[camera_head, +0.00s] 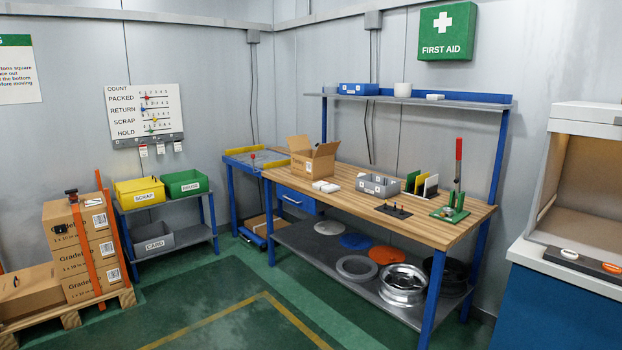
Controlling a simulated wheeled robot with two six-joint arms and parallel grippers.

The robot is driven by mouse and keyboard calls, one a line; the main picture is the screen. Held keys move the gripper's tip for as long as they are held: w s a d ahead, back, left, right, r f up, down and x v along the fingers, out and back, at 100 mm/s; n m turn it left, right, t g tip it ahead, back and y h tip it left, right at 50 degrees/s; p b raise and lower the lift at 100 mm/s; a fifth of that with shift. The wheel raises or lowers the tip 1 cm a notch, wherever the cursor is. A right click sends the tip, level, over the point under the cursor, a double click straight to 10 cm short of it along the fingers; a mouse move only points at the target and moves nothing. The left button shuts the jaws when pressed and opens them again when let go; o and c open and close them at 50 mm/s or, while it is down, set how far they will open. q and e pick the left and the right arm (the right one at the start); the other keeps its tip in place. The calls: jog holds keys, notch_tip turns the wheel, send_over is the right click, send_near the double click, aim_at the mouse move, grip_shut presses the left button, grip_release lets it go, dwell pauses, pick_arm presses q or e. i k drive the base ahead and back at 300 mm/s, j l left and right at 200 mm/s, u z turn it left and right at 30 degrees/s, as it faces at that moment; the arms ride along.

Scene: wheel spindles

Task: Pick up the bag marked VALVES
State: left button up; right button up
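I can read the word VALVES on nothing in view. Some small white packets (326,187) lie on the wooden workbench (425,205), in front of an open cardboard box (313,160); any marking on them is too small to read. A grey divided bin (378,186) with small white labels or items stands to their right on the bench. Neither of my grippers is in view.
A green press with a red handle (456,185) and upright coloured boards (421,184) stand at the bench's right. Wheels (401,286) and discs lie on its lower shelf. Strapped boxes (77,248) on a pallet stand left. The green floor (220,310) before the bench is clear.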

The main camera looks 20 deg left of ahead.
aim_at(317, 185)
jog(key=i+j+u, duration=0.2)
jog(key=i+j, duration=0.2)
jog(key=i, duration=0.6)
jog(key=i+j+u, duration=0.25)
jog(key=i, duration=0.75)
jog(key=i+u, duration=0.2)
jog(key=i, duration=0.85)
jog(key=j, duration=0.1)
